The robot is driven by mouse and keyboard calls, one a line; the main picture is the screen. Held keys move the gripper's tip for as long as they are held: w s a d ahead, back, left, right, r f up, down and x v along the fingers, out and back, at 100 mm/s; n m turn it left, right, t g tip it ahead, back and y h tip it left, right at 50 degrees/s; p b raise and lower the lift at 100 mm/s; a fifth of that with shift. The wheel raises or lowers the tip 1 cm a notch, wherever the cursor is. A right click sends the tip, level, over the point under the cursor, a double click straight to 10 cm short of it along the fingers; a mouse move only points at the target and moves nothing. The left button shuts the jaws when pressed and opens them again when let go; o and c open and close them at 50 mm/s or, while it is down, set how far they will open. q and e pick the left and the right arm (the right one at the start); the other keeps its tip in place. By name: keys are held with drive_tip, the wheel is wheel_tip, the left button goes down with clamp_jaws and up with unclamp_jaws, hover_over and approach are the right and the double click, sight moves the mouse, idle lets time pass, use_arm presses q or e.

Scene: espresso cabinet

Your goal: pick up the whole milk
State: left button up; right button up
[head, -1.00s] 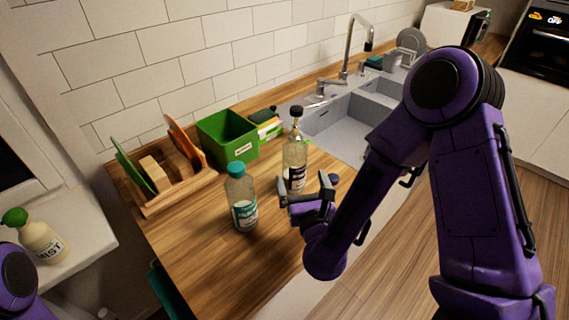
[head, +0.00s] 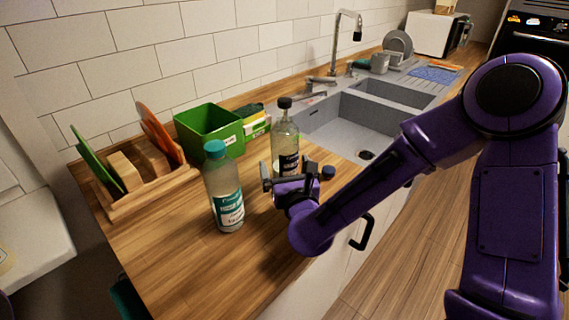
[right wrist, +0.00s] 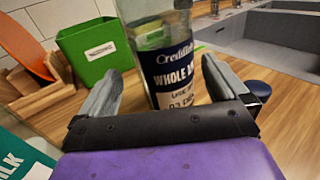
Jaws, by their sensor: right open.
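The whole milk is a clear bottle with a dark cap and a dark label (head: 286,140), upright on the wooden counter. Its label reads "WHOLE M..." in the right wrist view (right wrist: 178,75). My right gripper (head: 288,174) is open, low at the near side of this bottle. In the right wrist view the bottle shows between the spread fingers of the gripper (right wrist: 162,72). I cannot tell how deep it sits between them; neither finger visibly grips it. My left gripper is not in view.
A teal-capped bottle (head: 224,190) stands left of my right gripper. A small dark blue round object (head: 328,172) lies just right of it. Behind are a green box (head: 209,128) and a wooden rack (head: 150,192) with boards. The sink (head: 350,125) lies to the right.

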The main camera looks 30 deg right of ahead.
drive_tip(key=x, duration=0.1)
drive_tip(key=p+x, duration=0.1)
drive_tip(key=x, duration=0.1)
drive_tip(key=p+x, duration=0.1)
drive_tip(key=x, duration=0.1)
drive_tip(key=shift+s+d+r, duration=0.1)
drive_tip(key=shift+d+r, duration=0.2)
drive_tip(key=shift+w+f, duration=0.15)
drive_tip(key=shift+w, duration=0.15)
drive_tip(key=c, duration=1.4)
drive_tip(key=shift+r, duration=0.25)
